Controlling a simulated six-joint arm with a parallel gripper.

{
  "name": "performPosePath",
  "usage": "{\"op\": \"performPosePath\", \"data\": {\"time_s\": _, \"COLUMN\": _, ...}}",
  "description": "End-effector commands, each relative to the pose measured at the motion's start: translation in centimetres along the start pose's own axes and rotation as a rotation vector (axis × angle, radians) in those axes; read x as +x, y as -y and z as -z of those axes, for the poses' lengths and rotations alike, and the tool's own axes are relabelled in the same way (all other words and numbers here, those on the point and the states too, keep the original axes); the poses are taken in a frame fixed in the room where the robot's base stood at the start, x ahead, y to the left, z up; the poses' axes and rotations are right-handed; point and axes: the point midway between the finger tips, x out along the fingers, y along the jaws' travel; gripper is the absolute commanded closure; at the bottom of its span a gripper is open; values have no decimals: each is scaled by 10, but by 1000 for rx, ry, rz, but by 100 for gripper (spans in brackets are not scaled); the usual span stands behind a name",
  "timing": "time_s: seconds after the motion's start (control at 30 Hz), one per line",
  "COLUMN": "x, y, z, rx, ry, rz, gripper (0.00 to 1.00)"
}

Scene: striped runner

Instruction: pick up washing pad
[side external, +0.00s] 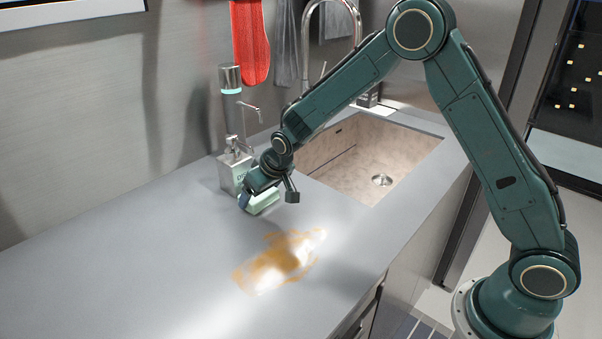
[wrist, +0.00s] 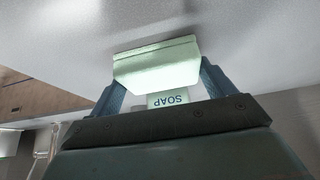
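The washing pad (side external: 262,204) is a pale green block on the grey counter, just in front of the soap dispenser. In the wrist view the pad (wrist: 157,66) sits between my two blue-grey fingers, with its near face lit. My gripper (side external: 268,199) is low at the counter with its fingers spread, one on each side of the pad. In the side view a small gap shows between the right finger and the pad. In the wrist view my gripper (wrist: 160,82) hides what lies below the pad, and contact at the left finger is unclear.
The soap dispenser (side external: 233,170) stands close behind the pad; its label (wrist: 175,100) shows between my fingers. A tall cylinder (side external: 231,95) with a spout is behind it. The sink (side external: 375,158) opens to the right. An orange-brown stain (side external: 280,262) marks the otherwise clear front counter.

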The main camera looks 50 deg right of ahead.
Motion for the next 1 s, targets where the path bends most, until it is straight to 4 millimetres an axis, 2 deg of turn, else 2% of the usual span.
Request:
{"op": "performPosePath", "data": {"time_s": 0.03, "x": 0, "y": 0, "z": 0, "rx": 0, "ry": 0, "rz": 0, "gripper": 31}}
{"op": "performPosePath", "data": {"time_s": 0.07, "x": 0, "y": 0, "z": 0, "rx": 0, "ry": 0, "rz": 0, "gripper": 37}}
{"op": "performPosePath", "data": {"time_s": 0.17, "x": 0, "y": 0, "z": 0, "rx": 0, "ry": 0, "rz": 0, "gripper": 44}}
{"op": "performPosePath", "data": {"time_s": 0.57, "x": -6, "y": 0, "z": 4, "rx": 0, "ry": -1, "rz": 0, "gripper": 44}}
{"op": "performPosePath", "data": {"time_s": 0.87, "x": -33, "y": 0, "z": 19, "rx": 0, "ry": -4, "rz": 0, "gripper": 44}}
{"op": "performPosePath", "data": {"time_s": 1.0, "x": -39, "y": 0, "z": 4, "rx": 0, "ry": 0, "rz": 0, "gripper": 44}}
